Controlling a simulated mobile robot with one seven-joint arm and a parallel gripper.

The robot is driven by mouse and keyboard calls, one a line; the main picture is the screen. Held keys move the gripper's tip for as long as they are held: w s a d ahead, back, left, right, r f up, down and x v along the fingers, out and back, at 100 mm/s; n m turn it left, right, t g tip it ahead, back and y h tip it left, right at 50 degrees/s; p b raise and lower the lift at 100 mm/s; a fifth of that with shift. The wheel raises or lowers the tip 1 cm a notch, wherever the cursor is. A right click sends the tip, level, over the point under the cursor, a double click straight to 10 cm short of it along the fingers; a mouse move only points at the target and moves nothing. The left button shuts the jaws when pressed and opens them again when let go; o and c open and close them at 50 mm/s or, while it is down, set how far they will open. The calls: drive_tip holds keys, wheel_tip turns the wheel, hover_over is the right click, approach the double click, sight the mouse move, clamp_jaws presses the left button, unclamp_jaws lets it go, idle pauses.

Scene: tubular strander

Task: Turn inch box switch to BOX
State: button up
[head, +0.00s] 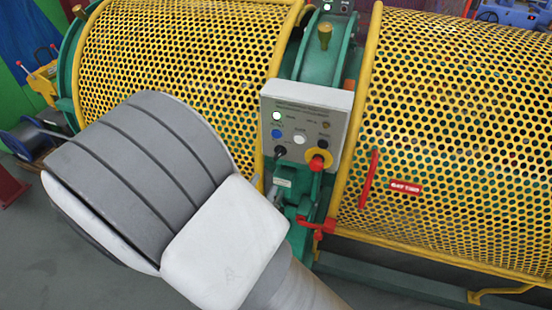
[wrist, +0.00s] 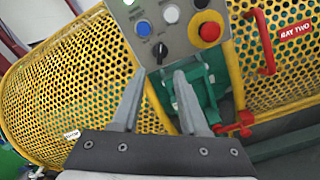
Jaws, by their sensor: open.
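A grey control box (head: 307,103) is mounted between two yellow mesh guards in the head view. Its lower left carries a black rotary switch (head: 280,151), which looks like the inch box switch. The same black switch shows in the wrist view (wrist: 160,51), just beyond my fingertips, with a pale mark on its face. The box lettering is too small to read, so I cannot tell its setting. My gripper (wrist: 158,76) is open and empty, its fingers pointing at the switch and apart from it.
Close to the switch are a blue button (wrist: 143,28), a white button (wrist: 171,14) and a red emergency stop on yellow (wrist: 209,31). A red valve-like handle (head: 318,226) sits below the box. A red guard handle (head: 369,179) stands out to the right.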

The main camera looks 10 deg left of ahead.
sight(277, 157)
drive_tip(key=w, duration=0.9)
drive_tip(key=shift+w+d, duration=0.15)
drive_tip(key=shift+d, duration=0.2)
clamp_jaws()
